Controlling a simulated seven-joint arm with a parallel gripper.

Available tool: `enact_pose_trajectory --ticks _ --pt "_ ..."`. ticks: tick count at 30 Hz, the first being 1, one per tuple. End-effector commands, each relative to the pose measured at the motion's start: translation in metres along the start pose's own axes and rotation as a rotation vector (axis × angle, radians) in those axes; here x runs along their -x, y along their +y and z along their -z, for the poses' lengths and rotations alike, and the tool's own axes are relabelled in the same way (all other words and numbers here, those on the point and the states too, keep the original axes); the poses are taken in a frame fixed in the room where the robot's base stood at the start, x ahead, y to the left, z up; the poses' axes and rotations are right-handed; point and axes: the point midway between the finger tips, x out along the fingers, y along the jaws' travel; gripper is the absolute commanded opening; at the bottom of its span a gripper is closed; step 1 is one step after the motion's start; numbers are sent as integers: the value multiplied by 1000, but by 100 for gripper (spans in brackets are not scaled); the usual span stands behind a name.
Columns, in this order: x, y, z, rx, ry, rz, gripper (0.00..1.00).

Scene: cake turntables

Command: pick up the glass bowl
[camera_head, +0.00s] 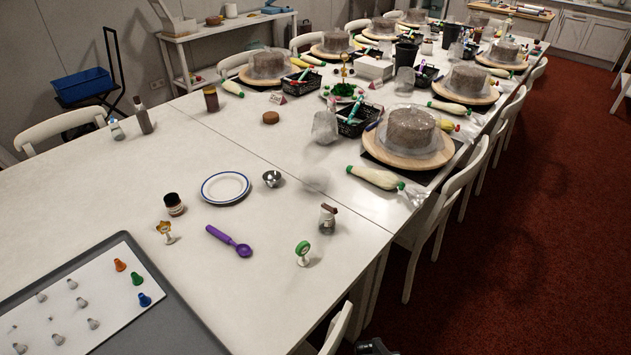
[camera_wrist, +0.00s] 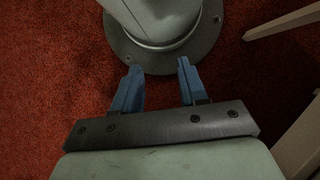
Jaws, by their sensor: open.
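A faint, see-through round shape (camera_head: 317,179), which looks like the glass bowl, sits on the white table in the head view, right of a small metal bowl (camera_head: 272,178). Its outline is hard to make out. My gripper (camera_wrist: 158,67) shows in the wrist view with two blue fingers apart and nothing between them. It is over the red floor and my own base, away from the table things. The bowl does not show in the wrist view.
Near the bowl are a white plate (camera_head: 225,187), a small jar (camera_head: 327,218), a purple scoop (camera_head: 229,241), a green-topped stand (camera_head: 302,251) and a piping bag (camera_head: 376,178). A grey tray (camera_head: 165,327) lies front left. Chairs (camera_head: 459,187) line the right edge. The table's left part is mostly clear.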

Motion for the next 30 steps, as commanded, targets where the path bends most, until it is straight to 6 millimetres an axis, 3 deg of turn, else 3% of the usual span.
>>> enact_pose_trajectory --ticks 9,12,20,26,30 --pt "0 0 0 0 0 0 43" --pt "0 0 0 0 0 0 34" --pt "1 0 2 -4 5 0 34" --pt "24 10 36 -84 81 5 34" --pt "58 28 78 -199 186 13 34"
